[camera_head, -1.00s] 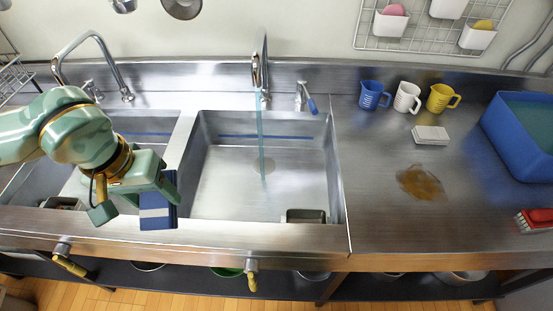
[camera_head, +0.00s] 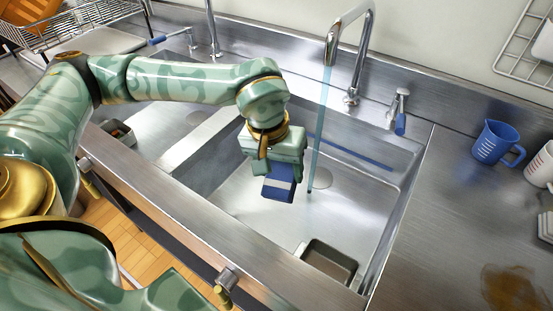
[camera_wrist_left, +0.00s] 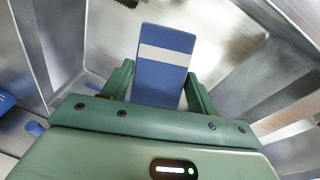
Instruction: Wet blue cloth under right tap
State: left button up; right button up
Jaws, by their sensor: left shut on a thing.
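The blue cloth (camera_head: 281,183) with a white stripe is held by my left gripper (camera_head: 277,168) over the right sink basin (camera_head: 240,205). The cloth also shows between the fingers in the left wrist view (camera_wrist_left: 163,70). The right tap (camera_head: 350,45) stands behind the basin, and a thin stream of water (camera_head: 318,130) falls from it into the basin. In the head view the cloth is to the left of the stream, with a small gap between them. My right gripper is not in view.
A small metal tray (camera_head: 329,262) sits in the basin's near right corner. A tap lever with a blue handle (camera_head: 400,115) stands right of the tap. A blue cup (camera_head: 496,143) and a brown stain (camera_head: 513,288) are on the right counter. The left basin (camera_head: 165,130) lies beyond a divider.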

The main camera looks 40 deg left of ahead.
aim_at(290, 166)
pick_arm(q)
jog(key=w+d+f+b, duration=0.1)
jog(key=w+b, duration=0.3)
jog(key=w, duration=0.7)
jog(key=shift+w+f+b, duration=0.25)
jog(key=shift+f+b, duration=0.15)
jog(key=shift+f, duration=0.25)
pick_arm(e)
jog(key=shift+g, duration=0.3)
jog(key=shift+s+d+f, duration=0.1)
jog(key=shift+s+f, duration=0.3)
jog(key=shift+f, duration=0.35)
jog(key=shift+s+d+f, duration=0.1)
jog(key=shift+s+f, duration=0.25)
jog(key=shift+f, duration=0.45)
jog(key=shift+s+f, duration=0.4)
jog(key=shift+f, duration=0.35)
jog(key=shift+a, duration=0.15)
